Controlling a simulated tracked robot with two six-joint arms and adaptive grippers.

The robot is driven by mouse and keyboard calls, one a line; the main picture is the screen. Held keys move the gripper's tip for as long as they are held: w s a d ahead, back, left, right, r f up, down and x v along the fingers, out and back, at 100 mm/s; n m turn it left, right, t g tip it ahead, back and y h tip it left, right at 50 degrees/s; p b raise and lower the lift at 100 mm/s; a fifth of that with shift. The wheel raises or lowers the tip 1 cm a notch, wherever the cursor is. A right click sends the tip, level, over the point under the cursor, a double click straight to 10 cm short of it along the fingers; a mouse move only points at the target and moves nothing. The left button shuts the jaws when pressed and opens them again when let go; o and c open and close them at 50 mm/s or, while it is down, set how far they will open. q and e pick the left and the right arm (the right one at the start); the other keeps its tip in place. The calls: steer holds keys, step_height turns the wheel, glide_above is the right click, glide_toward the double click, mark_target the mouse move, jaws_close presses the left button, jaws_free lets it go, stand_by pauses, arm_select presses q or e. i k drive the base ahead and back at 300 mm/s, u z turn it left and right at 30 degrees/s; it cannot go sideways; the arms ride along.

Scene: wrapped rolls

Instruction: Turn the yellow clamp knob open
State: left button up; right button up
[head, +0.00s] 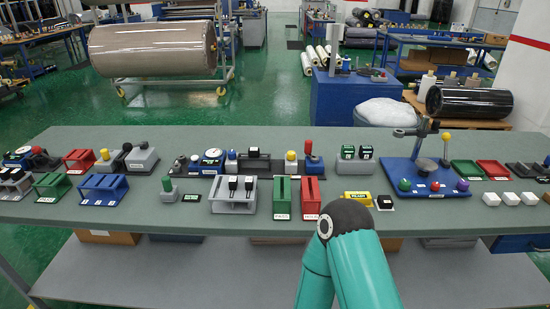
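Several yellow knobs show in the head view. A yellow ball knob (446,137) tops a thin post on the blue board (395,172) at the right, beside a grey stand with a clamp-like arm (416,129). A yellow cap (291,155) sits on a small block at mid-table, and another yellow knob (104,154) sits on a grey block at the left. I cannot tell which is the clamp knob, or whether it is open. Neither gripper shows.
The grey-green table (420,222) holds many small fixtures, among them a green slotted block (282,198), a red one (311,198), a yellow block (357,198) and white blocks (503,199). Its front strip is mostly clear. A lower shelf (170,270) runs underneath.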

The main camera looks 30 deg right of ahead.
mark_target(290, 155)
steer(key=z, duration=0.8)
steer(key=k, duration=0.55)
steer(key=z, duration=0.25)
steer(key=i, duration=0.5)
